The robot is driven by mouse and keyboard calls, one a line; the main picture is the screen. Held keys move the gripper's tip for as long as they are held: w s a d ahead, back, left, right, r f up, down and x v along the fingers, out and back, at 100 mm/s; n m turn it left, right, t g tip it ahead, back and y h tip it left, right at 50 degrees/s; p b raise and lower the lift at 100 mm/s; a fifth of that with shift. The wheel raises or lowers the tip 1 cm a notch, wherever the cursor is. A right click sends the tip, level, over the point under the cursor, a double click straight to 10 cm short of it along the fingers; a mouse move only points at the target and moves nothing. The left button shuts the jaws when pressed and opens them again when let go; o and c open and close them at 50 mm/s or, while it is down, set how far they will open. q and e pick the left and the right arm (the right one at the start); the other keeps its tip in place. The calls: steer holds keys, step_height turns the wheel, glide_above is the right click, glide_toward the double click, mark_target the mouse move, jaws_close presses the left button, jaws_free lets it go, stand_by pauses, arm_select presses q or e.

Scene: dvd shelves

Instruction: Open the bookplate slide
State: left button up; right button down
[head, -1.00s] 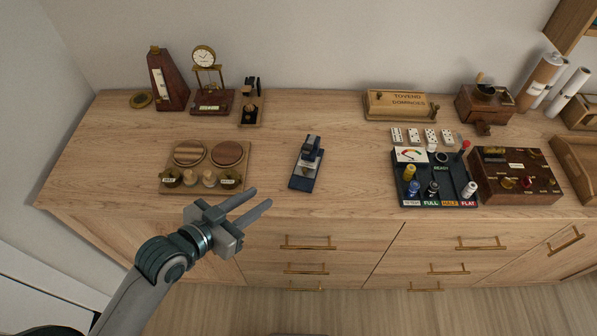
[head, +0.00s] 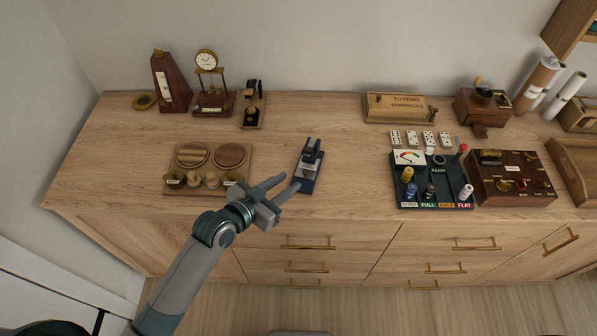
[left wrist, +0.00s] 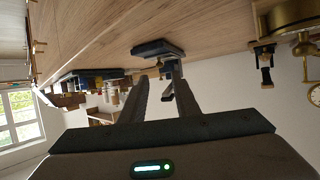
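A small dark device on a blue base (head: 309,172) stands on the wooden counter, near the middle front. No part is clearly recognisable as a bookplate slide. My left gripper (head: 291,183) is open and empty, just in front and to the left of the device, with its fingertips near the blue base. In the left wrist view, the blue base (left wrist: 158,47) shows beyond the two spread fingers, and the fingers hide part of the device. I cannot tell whether a fingertip touches it. My right gripper is not in view.
Left of the device is a wooden board (head: 246,168) with round discs and knobs. A dark control panel (head: 430,201) and a brown box (head: 512,196) stand to the right. A dominoes box (head: 400,108) is at the back.

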mark_target(304, 172)
arm_select(q)
steer(key=shift+p+x, duration=0.55)
steer(key=shift+x, duration=2.6)
jaws_close()
